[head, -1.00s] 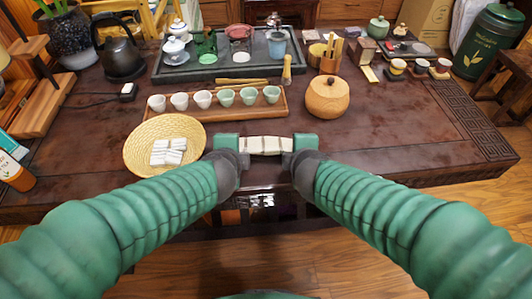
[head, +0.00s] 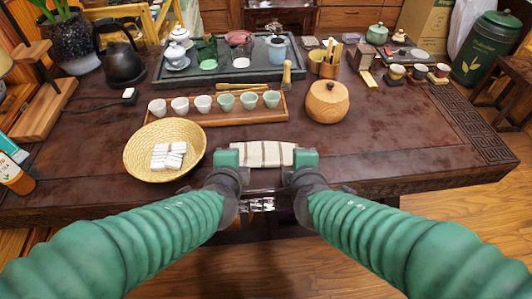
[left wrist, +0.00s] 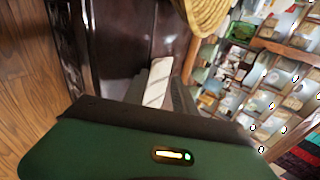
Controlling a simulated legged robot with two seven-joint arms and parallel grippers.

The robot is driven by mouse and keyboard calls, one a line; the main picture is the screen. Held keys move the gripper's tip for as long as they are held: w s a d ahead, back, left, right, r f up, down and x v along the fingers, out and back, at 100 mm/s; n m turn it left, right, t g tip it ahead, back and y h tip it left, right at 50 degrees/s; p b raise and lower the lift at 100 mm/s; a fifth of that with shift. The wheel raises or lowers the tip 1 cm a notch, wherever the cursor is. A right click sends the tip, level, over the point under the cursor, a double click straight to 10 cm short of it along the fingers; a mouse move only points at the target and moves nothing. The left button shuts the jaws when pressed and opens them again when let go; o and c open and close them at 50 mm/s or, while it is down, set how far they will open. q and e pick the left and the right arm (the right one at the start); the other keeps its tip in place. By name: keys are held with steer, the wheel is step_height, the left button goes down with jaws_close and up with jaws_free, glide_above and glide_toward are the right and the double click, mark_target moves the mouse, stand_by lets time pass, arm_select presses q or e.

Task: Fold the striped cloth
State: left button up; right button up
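The striped cloth (head: 262,154), cream with thin brown stripes, spans between my two grippers at the near edge of the table. My left gripper (head: 236,155) is shut on its left end and my right gripper (head: 298,156) on its right end. The fingertips are largely hidden by the cloth and the green gripper bodies. In the left wrist view a pale strip of the cloth (left wrist: 158,82) shows at the dark fingers. Whether the cloth touches the tabletop I cannot tell.
A woven tray (head: 137,157) holding white pieces stands close left of my left gripper. A wooden tray (head: 215,116) with several small cups lies beyond. A round wooden jar (head: 327,103) stands behind right.

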arm_select(q)
steer(key=shift+o, duration=0.4)
arm_select(e)
steer(key=shift+o, duration=0.4)
arm_select(q)
steer(key=shift+r, duration=0.45)
arm_select(e)
steer(key=shift+r, duration=0.45)
arm_select(q)
step_height(320, 180, up, 8)
steer(key=s, duration=0.2)
arm_select(e)
step_height(320, 180, up, 8)
steer(key=s, duration=0.2)
